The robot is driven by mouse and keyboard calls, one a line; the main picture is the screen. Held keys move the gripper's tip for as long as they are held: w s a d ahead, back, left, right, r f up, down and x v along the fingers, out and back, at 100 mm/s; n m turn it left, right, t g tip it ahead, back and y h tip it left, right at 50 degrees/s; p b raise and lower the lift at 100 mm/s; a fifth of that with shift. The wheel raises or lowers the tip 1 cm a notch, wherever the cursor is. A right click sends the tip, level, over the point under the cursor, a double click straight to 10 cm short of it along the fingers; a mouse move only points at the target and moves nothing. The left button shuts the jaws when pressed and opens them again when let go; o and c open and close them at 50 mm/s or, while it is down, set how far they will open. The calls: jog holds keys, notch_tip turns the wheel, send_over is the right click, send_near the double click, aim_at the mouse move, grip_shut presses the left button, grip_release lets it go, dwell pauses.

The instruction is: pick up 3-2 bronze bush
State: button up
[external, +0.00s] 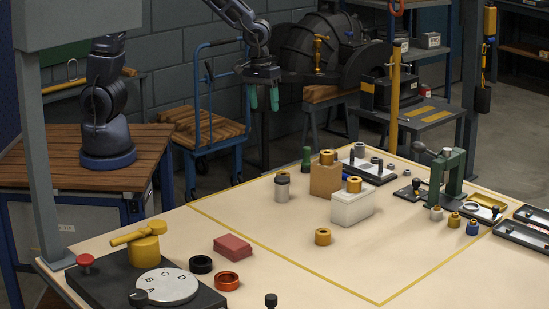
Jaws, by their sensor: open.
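Several bronze-coloured bushes are in view, and I cannot tell which is 3-2. One bush (323,236) lies on the bare table. Another bush (326,157) sits on top of a tan block, and another bush (354,184) sits on a white block. A smaller bronze-coloured piece (454,219) stands at the right near the green press. My gripper (262,98) has green fingers, points down and is apart and empty. It hangs in the air beyond the table's far edge, up and left of the blocks.
The tan block (325,180) and white block (351,208) stand close together mid-table. A grey cylinder (282,188) and a green cylinder (306,159) stand nearby. A green press (455,178) rises at the right. A red block (233,246) lies at the left.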

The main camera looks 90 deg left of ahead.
jog(key=w+f+n, duration=0.1)
jog(key=w+f, duration=0.1)
jog(key=f, duration=0.3)
jog(key=w+d+f+n, duration=0.1)
jog(key=w+f, duration=0.1)
jog(key=f, duration=0.4)
jog(key=w+d+f+n+g, duration=0.1)
jog(key=w+f, duration=0.1)
jog(key=f, duration=0.4)
jog(key=shift+f, duration=0.1)
jog(key=shift+d+f, duration=0.15)
jog(key=shift+f, duration=1.2)
jog(key=shift+d+f, duration=0.15)
jog(key=shift+f, duration=1.2)
jog(key=shift+c, duration=0.4)
jog(key=shift+r, duration=0.1)
jog(key=c, duration=1.2)
